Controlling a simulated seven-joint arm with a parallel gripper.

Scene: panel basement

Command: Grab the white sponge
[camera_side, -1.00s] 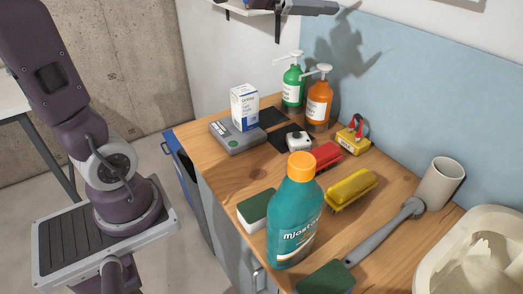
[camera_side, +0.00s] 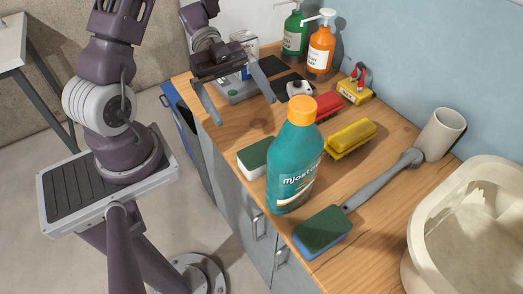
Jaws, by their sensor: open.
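The white sponge (camera_side: 250,166) has a dark green top. It lies near the front edge of the wooden worktop, just left of the teal bottle (camera_side: 294,165), which hides its right end. My gripper (camera_side: 240,110) is open and empty, with its two fingers spread wide. It is above the worktop, farther back than the sponge, in front of the grey scale. Nothing is between its fingers that I can make out.
A red brush (camera_side: 328,106) and a yellow brush (camera_side: 351,138) lie behind the bottle. A long-handled blue and green scrubber (camera_side: 323,232) lies at the front right. Soap pumps (camera_side: 320,50), a grey cup (camera_side: 440,134) and a basin (camera_side: 425,235) stand around. Worktop left of the sponge is clear.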

